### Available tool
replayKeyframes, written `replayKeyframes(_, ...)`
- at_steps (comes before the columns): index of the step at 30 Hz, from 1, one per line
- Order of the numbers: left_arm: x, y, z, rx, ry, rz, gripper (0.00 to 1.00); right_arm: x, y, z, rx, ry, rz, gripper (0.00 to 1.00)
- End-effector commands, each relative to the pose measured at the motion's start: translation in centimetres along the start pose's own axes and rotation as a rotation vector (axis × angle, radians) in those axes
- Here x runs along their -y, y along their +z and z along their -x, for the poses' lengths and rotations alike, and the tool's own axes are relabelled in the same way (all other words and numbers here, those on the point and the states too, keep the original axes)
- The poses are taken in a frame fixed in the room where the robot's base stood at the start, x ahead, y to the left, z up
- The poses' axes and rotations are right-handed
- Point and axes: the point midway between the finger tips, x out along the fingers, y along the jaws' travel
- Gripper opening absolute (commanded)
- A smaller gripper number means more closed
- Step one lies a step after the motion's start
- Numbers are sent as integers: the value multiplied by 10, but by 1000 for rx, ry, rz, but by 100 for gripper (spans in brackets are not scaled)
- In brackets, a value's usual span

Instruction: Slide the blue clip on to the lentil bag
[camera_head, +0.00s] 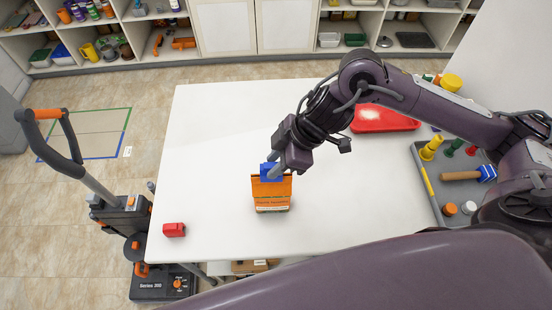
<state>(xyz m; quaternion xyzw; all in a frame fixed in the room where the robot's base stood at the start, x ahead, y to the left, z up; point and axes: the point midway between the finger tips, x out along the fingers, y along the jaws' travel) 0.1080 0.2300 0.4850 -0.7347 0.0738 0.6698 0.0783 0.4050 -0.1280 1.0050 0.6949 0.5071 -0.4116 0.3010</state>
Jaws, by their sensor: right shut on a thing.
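The lentil bag (271,196) is an orange pack standing upright on the white table, near its front middle. The blue clip (267,172) is at the bag's top edge, held in my right gripper (272,164). My right gripper comes down from the upper right and is shut on the clip. The clip overlaps the top of the bag in this view; I cannot tell whether it is around the bag's edge or just in front of it. My left gripper is not in view.
A red block (174,230) lies at the table's front left. A red tray (384,120) is at the back right. A grey tray (429,186) with tools and several coloured pieces is at the right.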

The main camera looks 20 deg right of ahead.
Motion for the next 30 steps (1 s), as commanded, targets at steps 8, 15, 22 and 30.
replayKeyframes(8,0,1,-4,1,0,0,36,0,4,-7,1,0,-1,14)
replayKeyframes(15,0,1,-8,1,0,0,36,0,7,-12,1,0,-1,14)
replayKeyframes(22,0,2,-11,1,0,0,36,0,10,-17,0,0,-1,14)
replayKeyframes(30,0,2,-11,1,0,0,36,0,10,-19,0,0,0,44)
